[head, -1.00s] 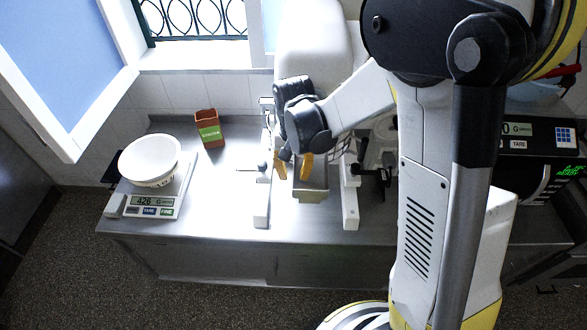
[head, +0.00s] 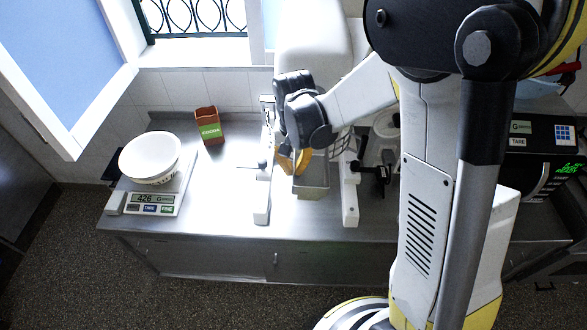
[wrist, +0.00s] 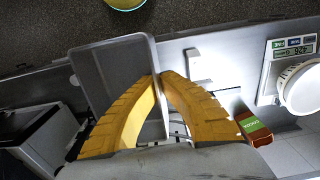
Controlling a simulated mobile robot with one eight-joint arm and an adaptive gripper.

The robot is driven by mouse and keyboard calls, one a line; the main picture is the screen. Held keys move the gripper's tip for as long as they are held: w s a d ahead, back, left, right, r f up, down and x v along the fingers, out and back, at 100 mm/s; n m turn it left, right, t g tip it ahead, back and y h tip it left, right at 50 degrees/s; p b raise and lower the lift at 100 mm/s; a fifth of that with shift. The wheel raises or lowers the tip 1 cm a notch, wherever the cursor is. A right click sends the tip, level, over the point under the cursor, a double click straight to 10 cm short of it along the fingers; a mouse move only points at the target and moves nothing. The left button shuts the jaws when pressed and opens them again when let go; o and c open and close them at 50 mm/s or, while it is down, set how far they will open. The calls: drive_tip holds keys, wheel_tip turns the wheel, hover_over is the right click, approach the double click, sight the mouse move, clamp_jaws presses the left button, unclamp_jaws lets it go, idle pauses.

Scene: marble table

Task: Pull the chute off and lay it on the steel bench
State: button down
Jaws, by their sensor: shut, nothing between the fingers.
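The chute, a grey metal trough (head: 314,181), sits at the front of the white mixer between its two white feet. In the wrist view the chute (wrist: 112,78) fills the area left of the fingertips, its open side showing. My gripper (head: 298,165) has yellow fingers and is at the chute's left side. In the wrist view my gripper (wrist: 160,77) is shut, its tips together beside the chute's edge, holding nothing. Whether the tips touch the chute I cannot tell. The steel bench (head: 222,195) has bare surface left of the mixer. My wrist hides part of the mixer.
A scale (head: 150,203) with a white bowl (head: 150,160) stands at the bench's left end. A brown box with a green label (head: 208,127) stands near the back wall. The mixer's left foot (head: 262,195) borders the free bench. A black appliance (head: 540,155) is at right.

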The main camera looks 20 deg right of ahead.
drive_tip(key=shift+r+p, duration=1)
drive_tip(key=shift+r, duration=0.85)
drive_tip(key=shift+r+p, duration=1.15)
drive_tip(key=shift+r, duration=0.9)
drive_tip(key=shift+s+f, duration=0.1)
drive_tip(key=shift+f, duration=0.05)
